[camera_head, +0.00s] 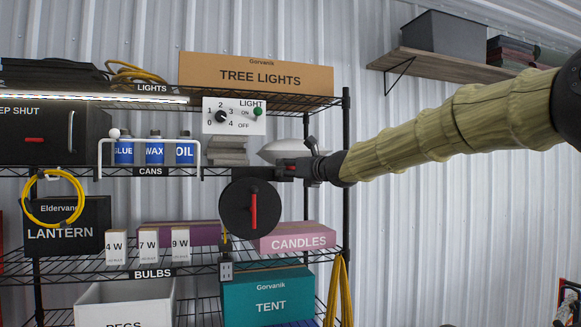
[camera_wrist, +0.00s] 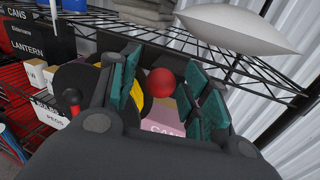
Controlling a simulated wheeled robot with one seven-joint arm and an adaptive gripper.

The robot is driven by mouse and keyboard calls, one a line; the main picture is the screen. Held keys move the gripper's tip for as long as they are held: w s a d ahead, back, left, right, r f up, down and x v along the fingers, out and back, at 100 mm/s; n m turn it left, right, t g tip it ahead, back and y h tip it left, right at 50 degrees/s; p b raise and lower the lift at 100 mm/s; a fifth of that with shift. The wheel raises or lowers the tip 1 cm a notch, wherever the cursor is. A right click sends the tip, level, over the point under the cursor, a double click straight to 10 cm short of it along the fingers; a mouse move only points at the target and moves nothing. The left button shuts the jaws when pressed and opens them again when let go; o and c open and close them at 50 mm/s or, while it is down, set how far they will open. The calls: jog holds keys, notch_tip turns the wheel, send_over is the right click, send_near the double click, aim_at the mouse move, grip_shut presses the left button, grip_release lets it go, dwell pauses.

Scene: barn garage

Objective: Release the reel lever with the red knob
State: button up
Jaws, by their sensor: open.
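The reel is a black disc (camera_head: 236,215) with a red crank handle (camera_head: 253,210), hanging below the cans shelf in the head view. In the wrist view the reel (camera_wrist: 69,78) is at the left, partly hidden by a finger, with yellow cord showing at its side. The lever's round red knob (camera_wrist: 161,82) appears between the teal pads of my gripper (camera_wrist: 158,90), with gaps visible on both sides. The lever's shaft is hidden. In the head view my gripper (camera_head: 284,171) is at the reel's upper right, its fingers open; contact with the knob cannot be told.
The candles box (camera_head: 297,240) sits below, and the shelf's black post (camera_head: 346,130) stands to the right. A can rack (camera_head: 102,155) is at the left. Open space lies right of the shelf.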

grip_shut()
